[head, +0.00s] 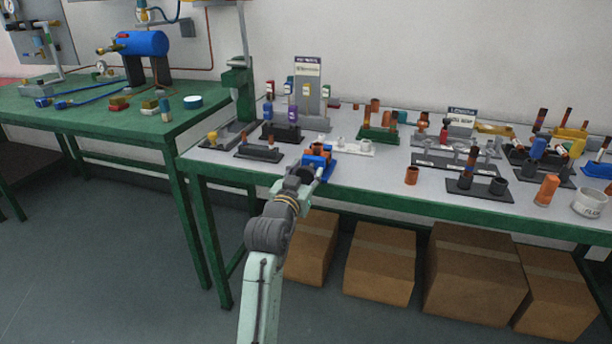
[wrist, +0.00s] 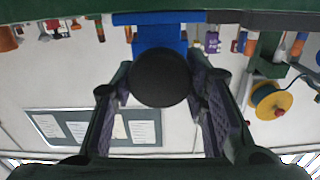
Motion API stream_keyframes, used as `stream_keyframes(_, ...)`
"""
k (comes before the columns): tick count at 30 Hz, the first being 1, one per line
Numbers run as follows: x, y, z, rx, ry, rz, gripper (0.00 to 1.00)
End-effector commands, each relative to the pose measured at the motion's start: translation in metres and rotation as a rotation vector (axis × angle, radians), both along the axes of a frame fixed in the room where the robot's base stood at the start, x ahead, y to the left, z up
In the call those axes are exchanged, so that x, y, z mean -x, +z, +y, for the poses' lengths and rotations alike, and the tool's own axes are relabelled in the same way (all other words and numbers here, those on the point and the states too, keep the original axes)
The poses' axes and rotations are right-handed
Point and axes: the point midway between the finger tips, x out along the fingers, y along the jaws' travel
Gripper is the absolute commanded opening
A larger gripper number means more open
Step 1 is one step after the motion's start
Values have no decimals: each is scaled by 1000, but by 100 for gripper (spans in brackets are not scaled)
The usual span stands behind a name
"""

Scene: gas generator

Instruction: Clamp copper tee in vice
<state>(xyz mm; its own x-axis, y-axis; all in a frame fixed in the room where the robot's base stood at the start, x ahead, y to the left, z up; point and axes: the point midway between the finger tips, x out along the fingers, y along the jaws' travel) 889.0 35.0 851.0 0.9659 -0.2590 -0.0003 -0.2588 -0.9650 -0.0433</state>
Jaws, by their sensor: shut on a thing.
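A small blue vice (head: 325,170) stands at the front edge of the grey-topped bench. A copper piece (head: 318,148), apparently the tee, shows at the top of the vice between its jaws; how tightly it is held cannot be told. My gripper (head: 302,175) is at the vice's front. In the wrist view, which looks upside down, my gripper's fingers (wrist: 164,95) are on both sides of a dark round knob (wrist: 160,79) in front of the blue vice body (wrist: 158,38). The gripper is shut on this knob. The copper piece is not clearly visible there.
Copper fittings and dark stands (head: 476,186) fill the bench to the right. A loose copper piece (head: 412,175) lies near the front edge. A green press (head: 239,90) stands at the left. Cardboard boxes (head: 380,264) sit beneath the bench. The floor at left is clear.

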Motion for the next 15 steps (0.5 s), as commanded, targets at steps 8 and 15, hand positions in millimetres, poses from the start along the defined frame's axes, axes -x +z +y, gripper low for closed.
stream_keyframes(8, 0, -5, -1, -171, 0, -49, 12)
stream_keyframes(15, 1, -6, -2, -386, 1, -107, 12)
